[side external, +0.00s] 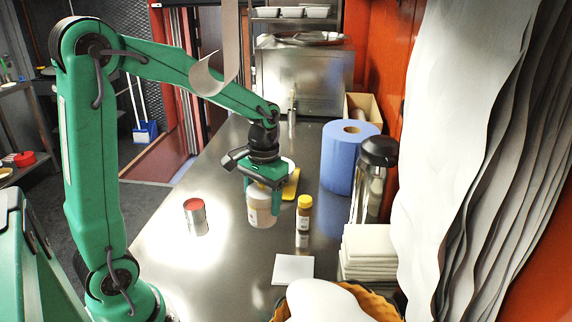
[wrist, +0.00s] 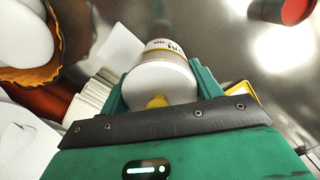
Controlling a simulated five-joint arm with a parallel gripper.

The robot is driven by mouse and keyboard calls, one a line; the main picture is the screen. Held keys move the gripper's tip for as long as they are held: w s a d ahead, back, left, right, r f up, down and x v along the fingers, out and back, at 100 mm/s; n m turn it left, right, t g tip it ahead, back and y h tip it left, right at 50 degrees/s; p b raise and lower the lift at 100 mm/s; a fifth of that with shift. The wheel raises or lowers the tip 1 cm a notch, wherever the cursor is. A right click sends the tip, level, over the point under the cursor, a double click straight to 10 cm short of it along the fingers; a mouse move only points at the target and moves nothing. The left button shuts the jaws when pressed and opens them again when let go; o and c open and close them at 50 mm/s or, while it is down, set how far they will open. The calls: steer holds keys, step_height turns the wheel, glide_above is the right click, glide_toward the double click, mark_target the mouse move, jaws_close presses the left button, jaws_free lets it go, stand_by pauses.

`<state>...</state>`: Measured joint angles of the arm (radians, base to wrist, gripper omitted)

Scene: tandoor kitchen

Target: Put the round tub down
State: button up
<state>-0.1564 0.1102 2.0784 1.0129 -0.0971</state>
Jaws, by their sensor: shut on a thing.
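The round tub (side external: 262,212) is pale with a white lid and a printed label. It is upright over the steel counter (side external: 238,265) in the side view. My gripper (side external: 262,196) is shut on it from above, with one green finger on each side. In the wrist view the tub's lid (wrist: 160,82) sits between the green fingers of my gripper (wrist: 160,90). I cannot tell whether its base touches the counter or hangs just above it.
A yellow-capped brown bottle (side external: 304,222) stands close right of the tub. A red-topped can (side external: 195,214) stands to the left. A white square (side external: 293,269), folded white cloths (side external: 368,246), blue roll (side external: 345,160) and steel flask (side external: 372,190) are to the right. The front-left counter is clear.

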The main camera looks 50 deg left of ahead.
steer(key=w+a+r+n, duration=0.1)
steer(key=w+a+n, duration=0.3)
steer(key=a+n, duration=0.4)
steer(key=w+a+n, duration=0.5)
steer(key=a+n, duration=0.3)
steer(key=a+f+n+t, duration=0.1)
steer(key=a+n, duration=1.4)
steer(key=a, duration=0.3)
steer(key=shift+s+a+n, duration=0.35)
steer(key=shift+n, duration=0.05)
steer(key=s+a+f, duration=0.4)
steer(key=a+f, duration=0.3)
steer(key=a, duration=0.3)
steer(key=shift+s+a, duration=0.2)
steer(key=shift+a, duration=0.2)
steer(key=shift+f, duration=2)
